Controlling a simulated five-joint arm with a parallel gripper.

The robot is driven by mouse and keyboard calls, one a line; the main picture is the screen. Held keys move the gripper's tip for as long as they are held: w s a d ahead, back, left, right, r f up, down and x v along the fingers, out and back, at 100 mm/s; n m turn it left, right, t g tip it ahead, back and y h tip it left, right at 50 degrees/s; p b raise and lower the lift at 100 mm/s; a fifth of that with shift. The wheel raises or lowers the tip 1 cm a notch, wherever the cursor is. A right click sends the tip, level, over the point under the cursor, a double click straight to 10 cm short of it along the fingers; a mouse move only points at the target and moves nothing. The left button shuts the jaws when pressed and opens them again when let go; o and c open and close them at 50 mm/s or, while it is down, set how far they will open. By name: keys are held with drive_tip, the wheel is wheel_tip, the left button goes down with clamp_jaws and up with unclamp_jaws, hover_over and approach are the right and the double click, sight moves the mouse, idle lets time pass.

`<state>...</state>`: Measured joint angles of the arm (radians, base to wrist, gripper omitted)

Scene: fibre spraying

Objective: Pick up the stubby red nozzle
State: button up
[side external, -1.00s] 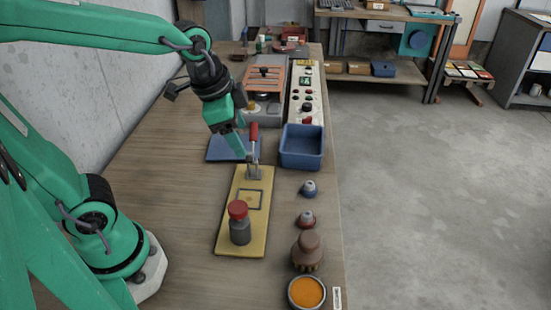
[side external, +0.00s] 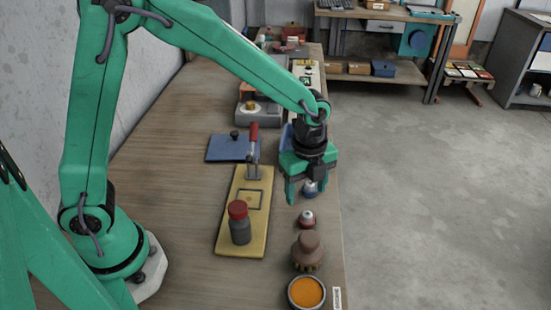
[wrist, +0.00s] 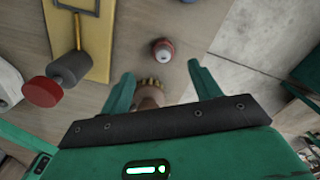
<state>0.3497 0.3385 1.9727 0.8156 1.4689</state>
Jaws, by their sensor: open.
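The stubby red nozzle (side external: 307,219) has a red base and a pale grey top. It stands upright on the right side of the bench, between the blue nozzle (side external: 310,188) and the brown fluted piece (side external: 307,250). My gripper (side external: 307,198) is open and empty, pointing down near the blue nozzle, which it partly covers. In the wrist view the red nozzle (wrist: 163,50) lies just beyond the fingertips of my gripper (wrist: 160,70), roughly centred between them. The brown piece (wrist: 150,94) shows between the fingers, partly hidden.
A yellow board (side external: 228,232) with a red-capped grey cylinder (side external: 240,225) and a red-handled clamp (side external: 253,145) lies left of the nozzles. An orange-filled bowl (side external: 307,292) stands at the front. The blue bin (side external: 286,140) is mostly hidden behind my gripper. The bench edge is close on the right.

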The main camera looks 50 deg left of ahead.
sight(307, 214)
drive_tip(key=shift+w+d+f+m, duration=0.1)
drive_tip(key=shift+d+f+m, duration=0.2)
drive_tip(key=shift+f+m, duration=0.15)
drive_tip(key=shift+f, duration=1.35)
drive_tip(key=shift+w+f, duration=0.1)
drive_tip(key=shift+f, duration=2.45)
drive_tip(key=c, duration=1.1)
drive_tip(key=shift+r, duration=0.15)
